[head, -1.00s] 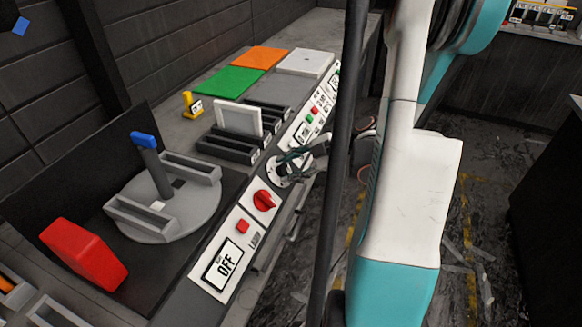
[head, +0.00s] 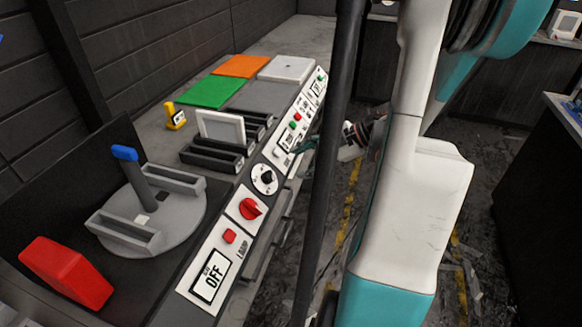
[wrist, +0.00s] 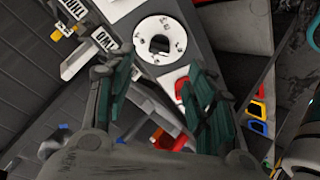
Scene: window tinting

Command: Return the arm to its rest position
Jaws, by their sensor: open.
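My arm (head: 410,200), white and teal, stands large on the right of the head view. My gripper (wrist: 160,78) shows in the wrist view with its two dark green fingers spread apart and nothing between them. Beyond the fingertips is the white round dial (wrist: 160,40) with a dark knob; it also shows in the head view (head: 265,179), uncovered. In the head view the gripper is small, beside the panel's right edge and partly hidden behind a dark pole of mine.
The control panel carries a red rotary switch (head: 250,208) and an OFF display (head: 208,283). Behind it are a grey turntable (head: 180,228), a red block (head: 66,272), black racks (head: 212,158) and green (head: 208,92) and orange (head: 241,66) sheets. Open floor (head: 470,160) lies right of the bench.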

